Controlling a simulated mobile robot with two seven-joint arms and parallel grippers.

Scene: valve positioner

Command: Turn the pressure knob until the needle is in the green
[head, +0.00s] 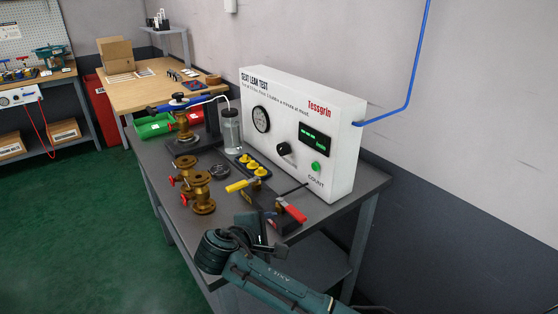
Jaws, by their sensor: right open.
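The white seat leak test box (330,165) stands on the grey bench. Its black pressure knob (284,148) sits on the front panel, right of and below the round dark gauge (261,119). The gauge is too small for me to read the needle or make out a green zone. My right gripper (256,226) is open near the bench's front edge, well below the knob and apart from it. Nothing shows between its fingers, though the view of them is partly blocked. My left gripper is out of view.
Brass valves (202,192) with red handles stand left of my right gripper. A yellow-handled tool (243,184), a red-handled tool (291,211) and a tray with yellow-topped parts (258,168) lie before the box. A clear jar (231,132) stands left of it. A green button (316,167) is right of the knob.

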